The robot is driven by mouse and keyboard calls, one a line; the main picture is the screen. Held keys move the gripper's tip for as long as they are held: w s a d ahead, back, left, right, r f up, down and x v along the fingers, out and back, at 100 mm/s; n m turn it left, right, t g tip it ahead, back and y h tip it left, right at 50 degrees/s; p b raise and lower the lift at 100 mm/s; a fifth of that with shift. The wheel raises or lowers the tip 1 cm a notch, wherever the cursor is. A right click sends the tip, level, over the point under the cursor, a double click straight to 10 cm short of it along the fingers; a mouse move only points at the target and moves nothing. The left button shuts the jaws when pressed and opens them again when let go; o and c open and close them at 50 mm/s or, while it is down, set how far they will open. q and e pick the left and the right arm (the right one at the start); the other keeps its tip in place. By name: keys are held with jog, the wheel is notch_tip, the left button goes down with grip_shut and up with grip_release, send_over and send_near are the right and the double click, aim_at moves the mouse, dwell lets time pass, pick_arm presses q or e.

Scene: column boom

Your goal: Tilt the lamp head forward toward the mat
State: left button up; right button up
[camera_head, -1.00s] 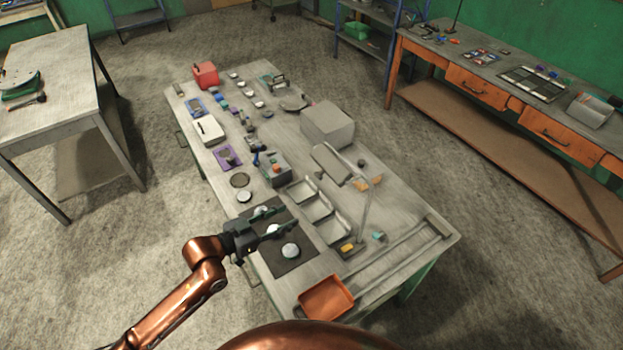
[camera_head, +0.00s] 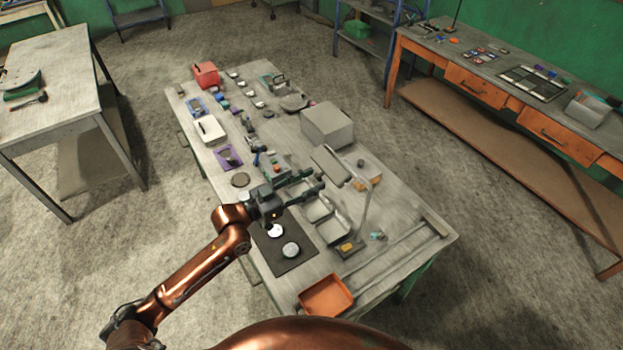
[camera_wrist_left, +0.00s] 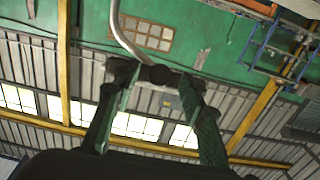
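The desk lamp has a flat grey head (camera_head: 331,166), a thin bent arm (camera_head: 366,212) and a base with a yellow part (camera_head: 350,248) at the right of the workbench. The black mat (camera_head: 283,262) lies at the bench's left edge, with white round pieces on it. My left gripper (camera_head: 314,180) is open, its fingertips just left of and below the lamp head in the head view. The left wrist view shows the open fingers (camera_wrist_left: 155,100) with the lamp's curved tube (camera_wrist_left: 122,35) and dark knob (camera_wrist_left: 160,75) beyond their tips. Contact cannot be told. My right gripper is out of view.
An orange tray (camera_head: 326,295) is at the near corner. Small items crowd the far end.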

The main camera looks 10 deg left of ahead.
pick_arm(q)
jog(key=shift+w+d, duration=0.1)
jog(key=shift+d, duration=0.05)
grip_shut()
dwell(0.4)
